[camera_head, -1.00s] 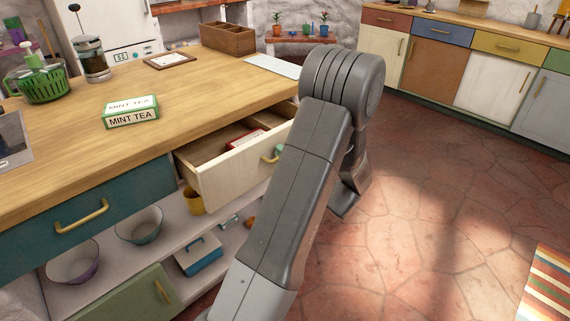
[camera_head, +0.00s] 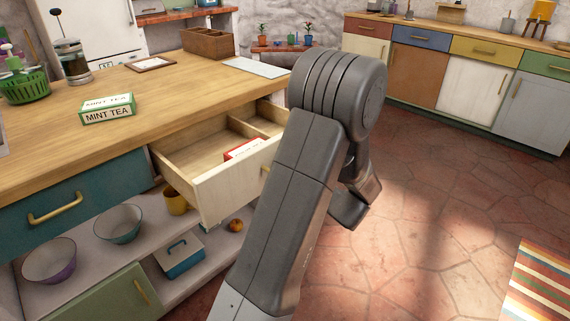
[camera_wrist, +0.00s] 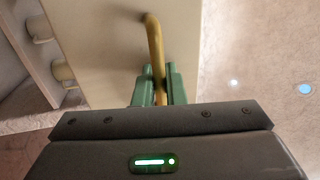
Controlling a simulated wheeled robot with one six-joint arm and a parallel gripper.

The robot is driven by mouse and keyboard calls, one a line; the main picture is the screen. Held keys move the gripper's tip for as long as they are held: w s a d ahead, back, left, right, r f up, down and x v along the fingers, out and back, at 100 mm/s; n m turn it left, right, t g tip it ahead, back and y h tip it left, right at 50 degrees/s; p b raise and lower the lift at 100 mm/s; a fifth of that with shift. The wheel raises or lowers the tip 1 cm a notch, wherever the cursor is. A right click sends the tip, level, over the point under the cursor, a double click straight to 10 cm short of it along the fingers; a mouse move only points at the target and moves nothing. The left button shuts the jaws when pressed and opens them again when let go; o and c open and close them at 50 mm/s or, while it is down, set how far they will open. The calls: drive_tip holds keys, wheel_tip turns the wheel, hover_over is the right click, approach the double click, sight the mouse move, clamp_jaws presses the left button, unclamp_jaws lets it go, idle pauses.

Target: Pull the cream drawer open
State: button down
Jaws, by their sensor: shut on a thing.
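The cream drawer (camera_head: 225,191) stands pulled out from under the wooden counter in the head view. Its inside shows wooden dividers and a red and white box (camera_head: 243,150). In the wrist view the drawer front (camera_wrist: 105,65) fills the upper middle, with its brass handle (camera_wrist: 153,38) running down from the top. My gripper (camera_wrist: 158,85) has its green fingers on both sides of the handle's lower part and is shut on it. In the head view my arm hides the gripper and most of the handle.
Below are a teal drawer (camera_head: 75,195) and an open shelf with bowls, a yellow mug (camera_head: 176,202) and a blue box (camera_head: 180,257). The tiled floor to the right is clear up to a striped rug (camera_head: 545,285).

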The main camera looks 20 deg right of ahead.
drive_tip(key=c, duration=1.9)
unclamp_jaws()
drive_tip(key=v, duration=1.3)
drive_tip(key=shift+s+d+f, duration=0.1)
drive_tip(key=shift+s, duration=0.3)
drive_tip(key=shift+w, duration=0.15)
drive_tip(key=x, duration=1.4)
